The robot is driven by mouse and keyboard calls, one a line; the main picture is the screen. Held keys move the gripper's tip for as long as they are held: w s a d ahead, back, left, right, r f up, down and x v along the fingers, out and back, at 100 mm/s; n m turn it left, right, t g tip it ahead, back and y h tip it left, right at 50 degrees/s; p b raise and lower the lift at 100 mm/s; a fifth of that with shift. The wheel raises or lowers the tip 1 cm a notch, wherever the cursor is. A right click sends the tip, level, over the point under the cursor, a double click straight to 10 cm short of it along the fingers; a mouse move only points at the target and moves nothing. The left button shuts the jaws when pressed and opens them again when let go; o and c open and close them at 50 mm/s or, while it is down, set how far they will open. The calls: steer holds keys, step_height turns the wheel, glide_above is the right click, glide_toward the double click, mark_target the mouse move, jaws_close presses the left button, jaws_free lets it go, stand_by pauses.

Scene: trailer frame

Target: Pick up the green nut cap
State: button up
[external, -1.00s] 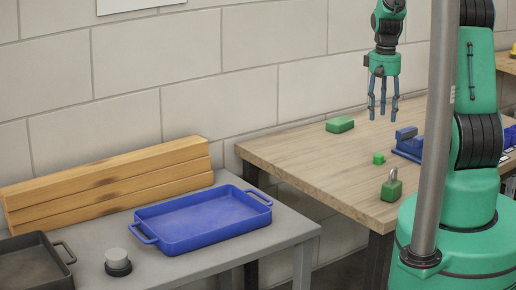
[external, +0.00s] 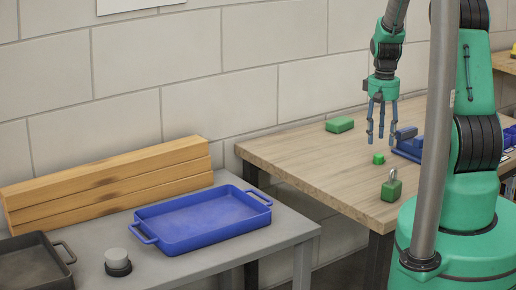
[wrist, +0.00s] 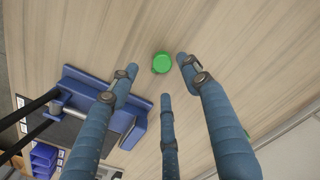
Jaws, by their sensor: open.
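The green nut cap (external: 379,158) is a small bright green piece on the wooden table. In the wrist view the green nut cap (wrist: 162,63) looks round and lies just beyond the fingertips, near the middle top. My gripper (external: 382,138) has several blue fingers pointing down. It is open and empty, above the table and close over the cap, not visibly touching it. In the wrist view my gripper (wrist: 158,80) has its fingers spread, with the cap between the outer two and ahead of the middle one.
A blue vise (external: 407,144) stands just right of the cap; it also shows in the wrist view (wrist: 105,95). A green padlock (external: 391,188) stands near the table's front edge. A green block (external: 340,124) lies toward the back. A blue tray (external: 200,238) sits on the grey table.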

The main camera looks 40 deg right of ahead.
mark_target(375, 155)
steer(key=shift+f, duration=0.4)
steer(key=shift+w+f+b, duration=0.15)
steer(key=shift+f+b, duration=0.15)
steer(key=shift+f, duration=2.3)
steer(key=c, duration=0.8)
